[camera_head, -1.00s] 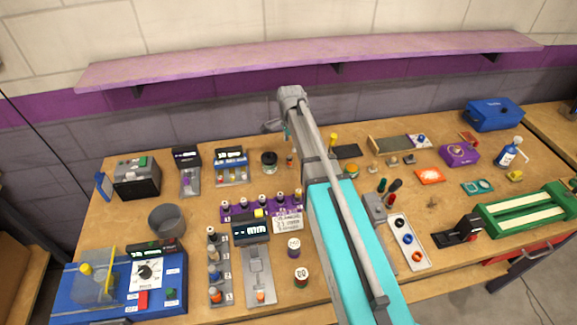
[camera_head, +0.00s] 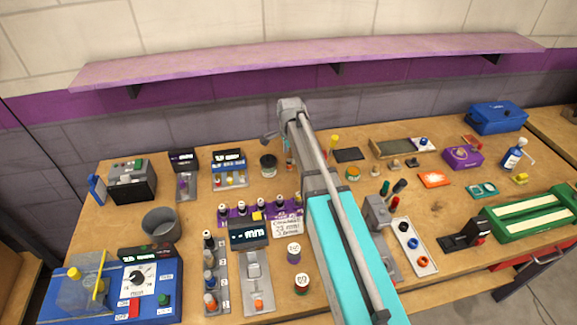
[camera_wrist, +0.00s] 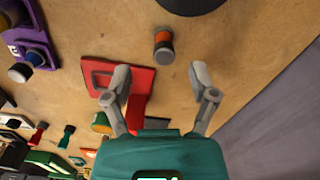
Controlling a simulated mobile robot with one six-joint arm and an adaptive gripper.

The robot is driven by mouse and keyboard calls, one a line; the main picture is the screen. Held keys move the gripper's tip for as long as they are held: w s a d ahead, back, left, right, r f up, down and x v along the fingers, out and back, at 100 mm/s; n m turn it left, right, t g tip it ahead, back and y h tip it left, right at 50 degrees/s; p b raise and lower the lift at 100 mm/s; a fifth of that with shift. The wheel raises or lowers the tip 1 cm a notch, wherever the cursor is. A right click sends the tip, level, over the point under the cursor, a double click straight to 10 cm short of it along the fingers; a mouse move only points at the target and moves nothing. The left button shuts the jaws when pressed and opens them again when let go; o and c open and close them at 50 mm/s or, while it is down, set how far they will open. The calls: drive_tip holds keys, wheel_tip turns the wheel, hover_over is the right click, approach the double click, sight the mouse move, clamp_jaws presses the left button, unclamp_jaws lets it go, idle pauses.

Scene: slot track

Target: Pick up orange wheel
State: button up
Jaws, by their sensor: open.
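My gripper (camera_wrist: 162,88) is open and empty in the wrist view, with its two grey fingers spread above the wooden bench. A small upright-looking grey cylinder with an orange band (camera_wrist: 163,43) lies just beyond the fingertips, near the line midway between them and not touched. In the head view my arm hides the fingers. An orange ring-shaped wheel (camera_head: 421,261) sits at the near end of a pale tray (camera_head: 410,243), with a blue and a black ring behind it. The tray is right of my arm, well away from my gripper.
In the wrist view a flat red piece (camera_wrist: 100,71) lies by the left finger, and a dark round object (camera_wrist: 190,4) is at the top edge. A purple rack (camera_wrist: 25,42) stands at left. In the head view a grey bin (camera_head: 160,224) stands at left.

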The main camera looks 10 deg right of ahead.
sight(289, 159)
drive_tip(key=shift+f, duration=0.15)
drive_tip(key=shift+w+a+f+b, duration=0.1)
drive_tip(key=shift+f+b, duration=1.15)
drive_tip(key=shift+b, duration=0.1)
drive_tip(key=shift+w+a+f+b, duration=0.1)
drive_tip(key=shift+f+b, duration=1.1)
drive_tip(key=shift+b, duration=0.1)
clamp_jaws()
